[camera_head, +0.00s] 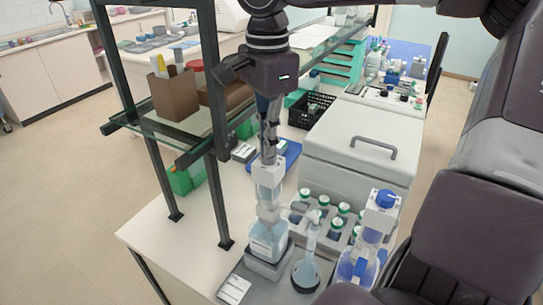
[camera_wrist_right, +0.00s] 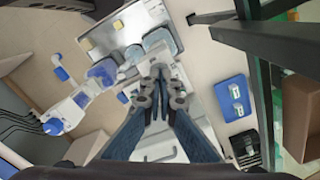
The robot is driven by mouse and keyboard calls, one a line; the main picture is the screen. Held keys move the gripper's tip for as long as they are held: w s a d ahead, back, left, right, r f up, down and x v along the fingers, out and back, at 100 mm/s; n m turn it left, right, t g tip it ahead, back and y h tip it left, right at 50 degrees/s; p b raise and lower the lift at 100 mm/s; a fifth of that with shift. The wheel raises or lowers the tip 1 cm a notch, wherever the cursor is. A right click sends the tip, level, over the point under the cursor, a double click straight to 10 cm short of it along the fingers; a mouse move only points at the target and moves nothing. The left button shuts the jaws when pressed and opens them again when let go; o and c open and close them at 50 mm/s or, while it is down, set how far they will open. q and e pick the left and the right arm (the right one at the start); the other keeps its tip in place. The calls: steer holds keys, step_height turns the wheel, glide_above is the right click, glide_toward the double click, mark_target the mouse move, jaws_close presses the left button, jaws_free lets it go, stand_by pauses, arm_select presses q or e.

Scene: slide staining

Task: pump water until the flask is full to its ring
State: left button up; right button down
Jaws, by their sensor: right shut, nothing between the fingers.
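The dispenser bottle (camera_head: 268,240), with pale blue water and a white label, stands upright on a grey stand. Its pump head (camera_head: 268,175) rises straight above it, with a side spout reaching right towards the flask neck. My right gripper (camera_head: 268,150) points down just over the pump head, shut and empty; contact is unclear. Its closed fingers also show in the right wrist view (camera_wrist_right: 159,78). My left gripper is out of view.
A blue-capped bottle (camera_head: 367,238) stands right of the flask. Several green-capped bottles (camera_head: 342,213) sit in a rack behind. A large grey box (camera_head: 365,140) is farther back. A shelf post (camera_head: 218,200) stands close left. Bare white bench (camera_head: 170,240) lies left.

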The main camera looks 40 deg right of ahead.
steer(key=shift+f+b, duration=0.3)
steer(key=shift+f, duration=0.2)
steer(key=shift+s+f, duration=0.1)
steer(key=shift+f, duration=0.05)
stand_by(0.4)
steer(key=shift+r+p, duration=1.15)
steer(key=shift+r, duration=0.45)
step_height(320, 180, up, 5)
steer(key=p, duration=0.4)
